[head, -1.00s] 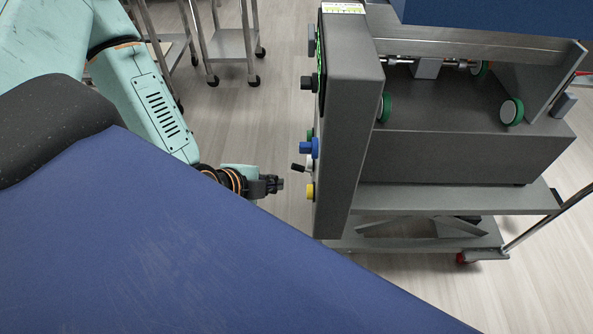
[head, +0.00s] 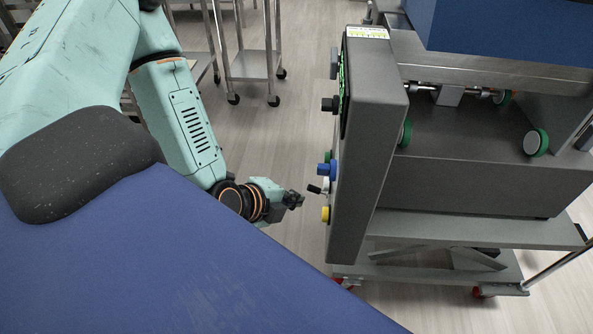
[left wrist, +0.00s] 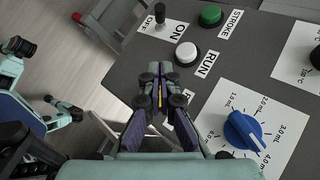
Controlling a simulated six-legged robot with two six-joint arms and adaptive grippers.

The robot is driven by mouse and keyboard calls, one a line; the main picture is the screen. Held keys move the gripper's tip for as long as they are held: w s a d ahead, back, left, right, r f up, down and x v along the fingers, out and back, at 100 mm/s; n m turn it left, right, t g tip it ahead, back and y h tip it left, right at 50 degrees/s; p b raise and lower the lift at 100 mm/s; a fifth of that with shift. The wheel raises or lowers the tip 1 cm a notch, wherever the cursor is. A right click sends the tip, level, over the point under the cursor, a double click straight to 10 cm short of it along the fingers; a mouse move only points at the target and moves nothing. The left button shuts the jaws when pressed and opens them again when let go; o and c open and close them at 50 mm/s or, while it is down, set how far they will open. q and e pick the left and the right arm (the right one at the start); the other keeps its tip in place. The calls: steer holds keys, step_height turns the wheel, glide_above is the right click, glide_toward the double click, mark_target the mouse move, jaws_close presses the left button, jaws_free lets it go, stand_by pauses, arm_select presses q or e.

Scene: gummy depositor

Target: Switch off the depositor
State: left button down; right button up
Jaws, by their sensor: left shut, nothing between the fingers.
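The depositor's grey control panel (head: 365,150) stands right of centre in the head view, seen nearly edge-on. A small black-tipped toggle lever (head: 314,189) sticks out of its left face. In the left wrist view the toggle (left wrist: 160,18) stands between the OFF and ON labels; which way it is set I cannot tell. My left gripper (head: 298,199) is shut and empty, just left of the toggle and slightly lower in the head view. In the left wrist view its fingers (left wrist: 158,88) are over the panel, apart from the toggle, hiding part of a label. My right gripper is not in view.
Near the toggle are a white RUN button (left wrist: 186,53), a green STROKE button (left wrist: 210,15) and a blue dial (left wrist: 242,130). A yellow button (head: 325,214) sits below the toggle. Metal carts (head: 250,65) stand behind. Floor is open left of the panel.

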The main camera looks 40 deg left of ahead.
arm_select(q)
steer(key=b, duration=0.6)
glide_toward(320, 192)
steer(key=w+d+f, duration=0.2)
steer(key=d, duration=0.1)
steer(key=w+a, duration=0.1)
steer(key=a+f, duration=0.1)
steer(key=shift+w+a+f+b, duration=0.1)
steer(key=shift+w+a+b, duration=0.15)
steer(key=shift+w+b, duration=0.15)
